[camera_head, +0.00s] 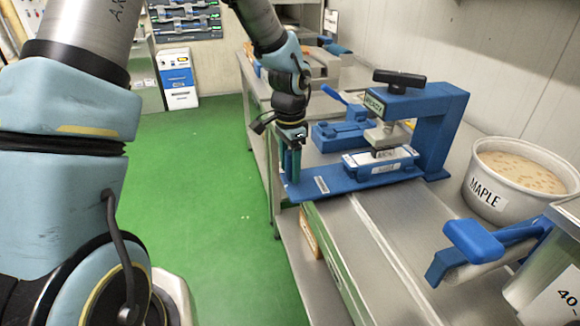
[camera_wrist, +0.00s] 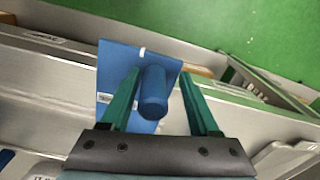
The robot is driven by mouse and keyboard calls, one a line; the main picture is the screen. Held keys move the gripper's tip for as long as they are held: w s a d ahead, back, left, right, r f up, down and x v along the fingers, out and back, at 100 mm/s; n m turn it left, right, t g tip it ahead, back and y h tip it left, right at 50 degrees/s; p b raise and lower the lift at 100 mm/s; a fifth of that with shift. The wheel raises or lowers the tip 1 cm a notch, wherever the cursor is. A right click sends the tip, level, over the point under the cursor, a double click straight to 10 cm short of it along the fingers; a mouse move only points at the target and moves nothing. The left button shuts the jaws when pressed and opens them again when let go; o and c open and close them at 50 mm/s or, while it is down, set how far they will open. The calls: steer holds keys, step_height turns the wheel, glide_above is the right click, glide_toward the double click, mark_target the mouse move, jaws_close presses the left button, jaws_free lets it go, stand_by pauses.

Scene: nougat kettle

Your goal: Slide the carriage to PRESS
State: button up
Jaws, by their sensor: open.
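A blue press (camera_head: 437,110) stands on the steel bench, with a black knob on top and a grey pressing head. Below the head sits a blue block with a pale labelled top (camera_head: 384,160); its lettering is too small to read surely. A flat blue plate (camera_head: 345,181) runs left from the press to the bench edge. My gripper (camera_head: 290,165) is over the plate's left end, pointing down. In the wrist view, its teal fingers (camera_wrist: 160,73) stand open on either side of an upright blue post (camera_wrist: 153,93); contact is not clear. I cannot tell which part is the carriage.
Behind the plate is a blue fixture (camera_head: 343,132) with a raised lever. A white MAPLE tub (camera_head: 520,180) and a blue-handled device (camera_head: 473,240) stand at right. The bench front (camera_head: 385,260) is bare, and green floor (camera_head: 215,200) lies left.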

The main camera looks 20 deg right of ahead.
step_height(320, 180, up, 11)
steer(key=shift+f+b, duration=0.1)
steer(key=shift+b, duration=0.95)
steer(key=s+a+f+n, duration=0.1)
steer(key=a+f+n, duration=0.1)
steer(key=a+n, duration=0.6)
steer(key=s+a+f+n+t, duration=0.1)
steer(key=a+n, duration=0.7)
steer(key=a, duration=1.5)
steer(key=shift+s+f+t, duration=0.3)
steer(key=shift+s+f, duration=0.2)
steer(key=shift+s, duration=0.05)
